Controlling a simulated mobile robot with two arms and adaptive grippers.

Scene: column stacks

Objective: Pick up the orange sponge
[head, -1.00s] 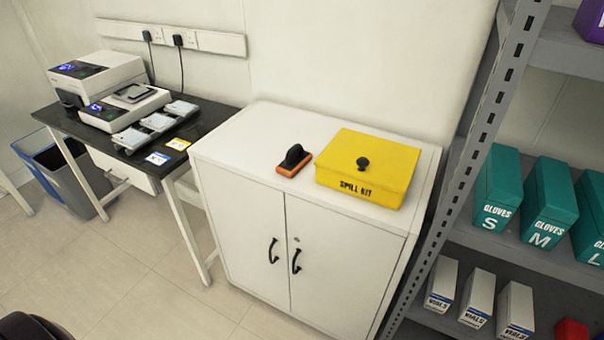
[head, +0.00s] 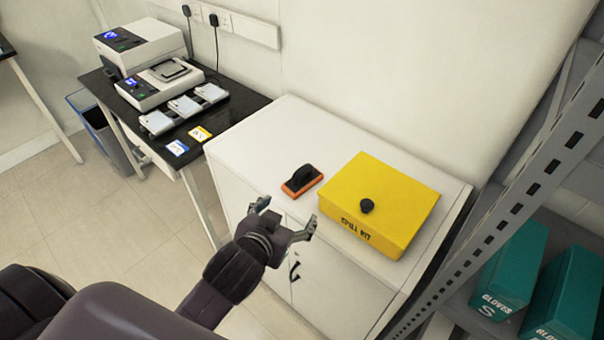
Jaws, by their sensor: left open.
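The orange sponge (head: 300,182) lies flat on top of the white cabinet, with a black handle on its upper side. It is just left of the yellow spill kit box and apart from it. My left gripper (head: 286,216) reaches in from the lower left in the head view. Its two fingers are spread, with nothing between them. In the picture it is just below the sponge, in front of the cabinet's front edge. My right gripper is not in view.
The yellow spill kit (head: 385,200) stands on the white cabinet (head: 290,122) to the right. A black table (head: 218,128) with lab devices stands to the left. A grey metal shelf (head: 497,222) with teal glove boxes (head: 508,272) is at right. The cabinet top behind the sponge is clear.

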